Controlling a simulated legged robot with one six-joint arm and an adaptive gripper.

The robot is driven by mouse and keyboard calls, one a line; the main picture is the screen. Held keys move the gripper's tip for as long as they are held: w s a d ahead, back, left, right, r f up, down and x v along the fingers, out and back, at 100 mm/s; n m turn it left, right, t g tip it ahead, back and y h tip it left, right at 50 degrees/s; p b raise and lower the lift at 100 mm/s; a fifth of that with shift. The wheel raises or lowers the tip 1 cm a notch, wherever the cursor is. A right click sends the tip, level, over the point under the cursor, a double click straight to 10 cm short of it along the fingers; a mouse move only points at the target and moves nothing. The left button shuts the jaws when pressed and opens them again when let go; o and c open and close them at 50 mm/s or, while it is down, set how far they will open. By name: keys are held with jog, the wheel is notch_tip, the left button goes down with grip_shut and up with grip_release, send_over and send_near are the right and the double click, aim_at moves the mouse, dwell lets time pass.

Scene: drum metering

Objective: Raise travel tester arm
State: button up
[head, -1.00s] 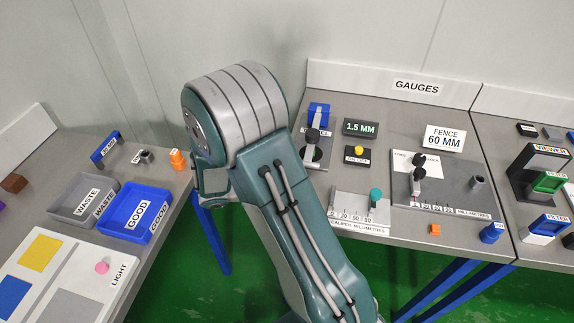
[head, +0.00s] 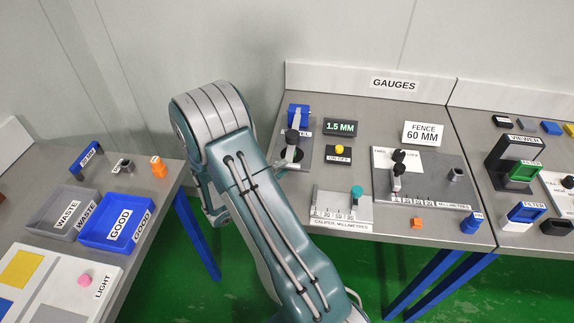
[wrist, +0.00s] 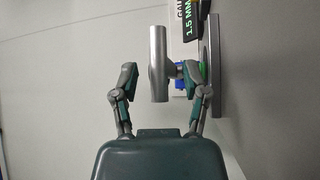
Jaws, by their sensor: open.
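The travel tester (head: 299,115) stands at the left end of the gauges table, with a blue block at its back and a dark knob on its grey arm (head: 292,137). Its label is partly covered. In the wrist view a silver cylinder (wrist: 158,50) with a short side stem lies between the fingers of my gripper (wrist: 159,75). The gripper is open, with a gap visible on the left side of the cylinder; contact on the right is unclear. Blue and green parts show behind the right finger. In the head view my gripper is mostly hidden behind my arm.
A 1.5 MM display (head: 341,127) and an ON/OFF button plate (head: 339,154) stand right of the tester. The caliper (head: 342,207) is in front, and the fence gauge (head: 430,180) is farther right. A GOOD tray (head: 92,234) is on the left table.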

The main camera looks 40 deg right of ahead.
jog(key=shift+s+d+r, duration=0.1)
jog(key=shift+d+r, duration=0.05)
jog(key=shift+d, duration=0.85)
grip_shut()
